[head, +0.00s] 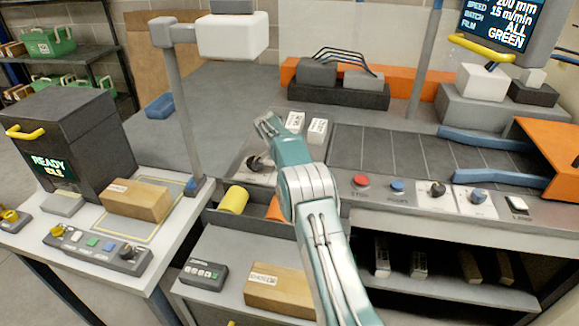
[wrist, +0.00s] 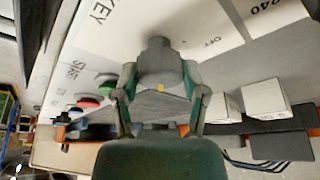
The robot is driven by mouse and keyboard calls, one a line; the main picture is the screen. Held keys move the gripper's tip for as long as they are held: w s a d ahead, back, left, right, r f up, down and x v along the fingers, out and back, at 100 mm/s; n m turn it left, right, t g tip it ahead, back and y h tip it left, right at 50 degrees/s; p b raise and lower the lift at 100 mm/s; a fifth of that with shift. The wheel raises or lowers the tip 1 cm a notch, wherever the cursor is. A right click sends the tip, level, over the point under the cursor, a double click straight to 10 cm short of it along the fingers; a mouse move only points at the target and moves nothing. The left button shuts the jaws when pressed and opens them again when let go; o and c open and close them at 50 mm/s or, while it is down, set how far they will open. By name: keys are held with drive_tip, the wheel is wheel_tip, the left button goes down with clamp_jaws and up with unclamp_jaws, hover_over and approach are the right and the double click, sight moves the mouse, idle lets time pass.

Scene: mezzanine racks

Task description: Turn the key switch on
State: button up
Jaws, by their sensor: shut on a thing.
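The key switch (wrist: 158,52) shows in the wrist view as a grey knob on a white plate. KEY is printed on one side of it and OFF on the other. My gripper (wrist: 158,88) is closed around the knob, with one finger on each side. A small yellow mark shows between the fingers. Which way the switch points cannot be told. In the head view my arm covers the gripper's fingertips and most of the key switch's surroundings.
A red STOP button (head: 360,181), a blue button (head: 397,186) and a black knob (head: 437,190) line the conveyor's front edge, right of my arm. A dark knob (head: 257,163) stands left of it. Two white labelled blocks (head: 317,130) stand close behind. A grey post (head: 183,110) rises at left.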

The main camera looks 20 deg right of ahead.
drive_tip(key=shift+a+f, duration=0.15)
drive_tip(key=shift+f, duration=0.1)
idle(0.3)
drive_tip(key=o, duration=1.2)
drive_tip(key=shift+w, duration=0.1)
drive_tip(key=shift+c, duration=0.2)
drive_tip(key=shift+r, duration=0.1)
drive_tip(key=shift+r, duration=0.1)
drive_tip(key=shift+r, duration=0.2)
drive_tip(key=w+v, duration=0.1)
drive_tip(key=v, duration=1)
drive_tip(key=shift+s+a, duration=0.25)
drive_tip(key=shift+s, duration=0.15)
drive_tip(key=shift+s+r, duration=0.1)
